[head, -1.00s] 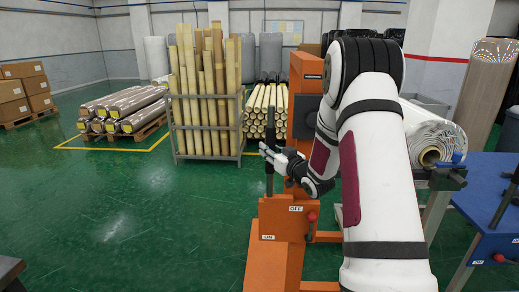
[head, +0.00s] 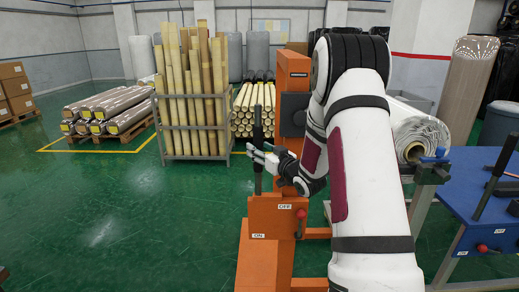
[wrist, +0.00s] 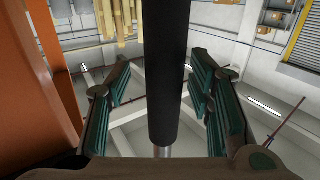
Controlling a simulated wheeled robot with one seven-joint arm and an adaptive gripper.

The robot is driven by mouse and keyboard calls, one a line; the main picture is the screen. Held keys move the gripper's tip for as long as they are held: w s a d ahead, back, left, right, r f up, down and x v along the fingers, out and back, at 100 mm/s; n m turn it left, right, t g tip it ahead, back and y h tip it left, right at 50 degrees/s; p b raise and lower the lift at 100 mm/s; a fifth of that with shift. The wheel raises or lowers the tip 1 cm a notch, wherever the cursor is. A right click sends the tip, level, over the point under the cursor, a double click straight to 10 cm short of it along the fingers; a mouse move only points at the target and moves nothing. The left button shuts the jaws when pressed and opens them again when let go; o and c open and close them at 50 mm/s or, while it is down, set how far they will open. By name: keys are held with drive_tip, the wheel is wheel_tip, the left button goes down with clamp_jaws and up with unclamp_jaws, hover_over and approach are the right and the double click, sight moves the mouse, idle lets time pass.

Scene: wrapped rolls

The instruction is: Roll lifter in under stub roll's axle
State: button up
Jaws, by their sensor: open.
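The orange roll lifter (head: 274,217) stands on the green floor left of the stub roll, with a tall orange mast (head: 286,180). Its upright black handle (head: 258,130) rises from the orange box. My gripper (head: 262,160) is open at the handle. In the wrist view, the handle (wrist: 168,70) stands between the spread green-padded fingers, with gaps on both sides. The white wrapped stub roll (head: 424,128) rests at right, its brown core end facing me beside a blue-and-black support (head: 434,163). My arm hides part of the roll, so I cannot see the lifter's fork.
A blue table (head: 480,220) with black bars stands at the right front. Behind are a rack of tall tubes (head: 190,100), palleted rolls (head: 110,108), boxes (head: 15,88) and a tall wrapped roll (head: 468,90). Green floor at the left is free.

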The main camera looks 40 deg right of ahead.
drive_tip(key=s, duration=1.1)
drive_tip(key=shift+a, duration=0.15)
